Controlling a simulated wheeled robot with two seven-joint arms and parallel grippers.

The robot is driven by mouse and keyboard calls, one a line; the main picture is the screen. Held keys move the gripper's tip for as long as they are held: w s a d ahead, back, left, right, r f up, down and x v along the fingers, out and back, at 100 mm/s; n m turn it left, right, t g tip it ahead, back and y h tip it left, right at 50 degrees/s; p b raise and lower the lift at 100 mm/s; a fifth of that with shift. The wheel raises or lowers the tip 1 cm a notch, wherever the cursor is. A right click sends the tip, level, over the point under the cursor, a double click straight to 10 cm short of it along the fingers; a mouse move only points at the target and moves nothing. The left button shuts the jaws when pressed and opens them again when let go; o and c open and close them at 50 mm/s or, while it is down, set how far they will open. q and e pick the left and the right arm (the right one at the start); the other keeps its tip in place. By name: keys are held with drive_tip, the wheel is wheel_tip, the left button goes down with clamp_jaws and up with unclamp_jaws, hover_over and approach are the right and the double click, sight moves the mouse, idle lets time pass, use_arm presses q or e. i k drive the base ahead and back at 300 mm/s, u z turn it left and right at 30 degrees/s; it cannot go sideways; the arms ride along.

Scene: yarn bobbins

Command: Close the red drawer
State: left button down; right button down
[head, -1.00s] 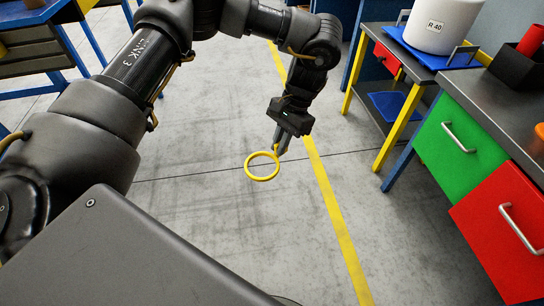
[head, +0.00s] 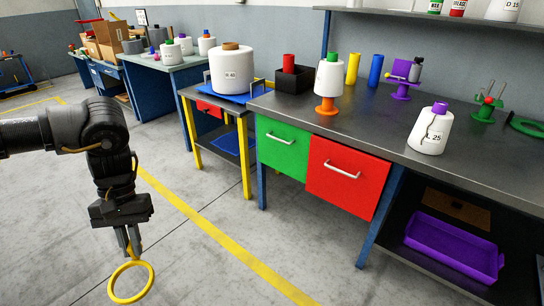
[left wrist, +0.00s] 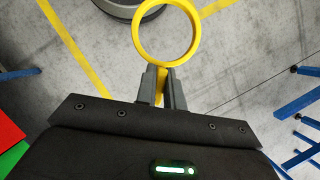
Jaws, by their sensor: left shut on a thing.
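The red drawer (head: 346,176) is in the workbench in the head view, right of the green drawer (head: 283,147). Its front faces me and has a pale bar handle (head: 342,169). I cannot tell whether it is flush or stands slightly out. My left gripper (head: 130,254) hangs pointing down at the left, well apart from the drawer. It is shut on a yellow ring (head: 111,285), which also shows between the fingers in the left wrist view (left wrist: 136,32). My right gripper is not in view.
A purple tray (head: 452,245) sits on the lower shelf. A small yellow-legged table (head: 246,158) stands left of the bench. The floor before the drawers is clear.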

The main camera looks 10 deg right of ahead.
sight(358, 159)
drive_tip(key=z, duration=0.7)
drive_tip(key=i, duration=0.95)
drive_tip(key=u, duration=0.1)
